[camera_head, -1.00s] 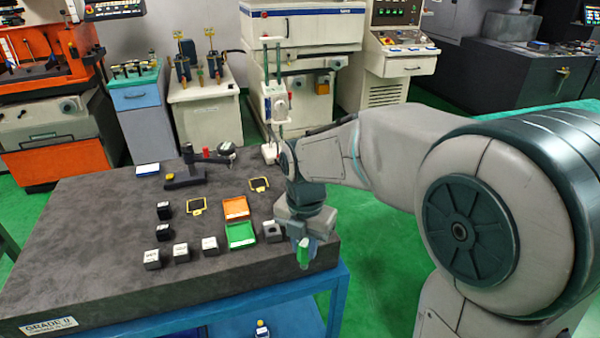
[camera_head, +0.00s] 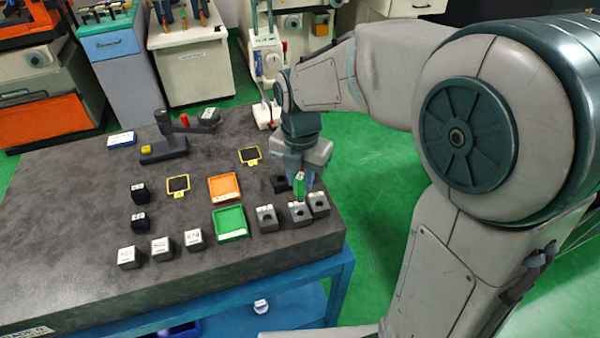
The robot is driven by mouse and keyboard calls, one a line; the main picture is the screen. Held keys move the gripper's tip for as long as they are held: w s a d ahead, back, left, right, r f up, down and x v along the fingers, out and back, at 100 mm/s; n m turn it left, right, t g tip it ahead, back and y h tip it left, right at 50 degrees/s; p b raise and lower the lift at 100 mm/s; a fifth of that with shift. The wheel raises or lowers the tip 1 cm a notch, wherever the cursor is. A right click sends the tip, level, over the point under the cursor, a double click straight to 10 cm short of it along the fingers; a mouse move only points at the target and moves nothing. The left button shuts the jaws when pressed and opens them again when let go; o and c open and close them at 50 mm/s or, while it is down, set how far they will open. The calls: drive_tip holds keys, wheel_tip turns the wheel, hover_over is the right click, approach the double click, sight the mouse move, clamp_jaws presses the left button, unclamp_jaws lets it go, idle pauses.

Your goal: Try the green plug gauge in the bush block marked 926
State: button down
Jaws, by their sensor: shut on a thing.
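The green plug gauge (camera_head: 299,187) is held upright in my gripper (camera_head: 299,174), which is shut on it. The gauge's lower end is above or at a dark grey bush block (camera_head: 300,213) near the table's right end; whether it touches or enters the bore cannot be told. The markings on these blocks are too small to read, so I cannot tell which is 926.
A green tray (camera_head: 229,237) and an orange tray (camera_head: 224,200) lie left of the blocks. Several labelled dark blocks (camera_head: 162,250) stand farther left. A dark stand (camera_head: 163,150) is at the back. The dark stone table (camera_head: 75,215) has free room at left.

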sight(301, 193)
drive_tip(key=shift+f+b, duration=1.55)
drive_tip(key=shift+f, duration=0.7)
drive_tip(key=shift+f, duration=0.4)
drive_tip(key=shift+r+p, duration=1.85)
drive_tip(key=shift+r, duration=0.7)
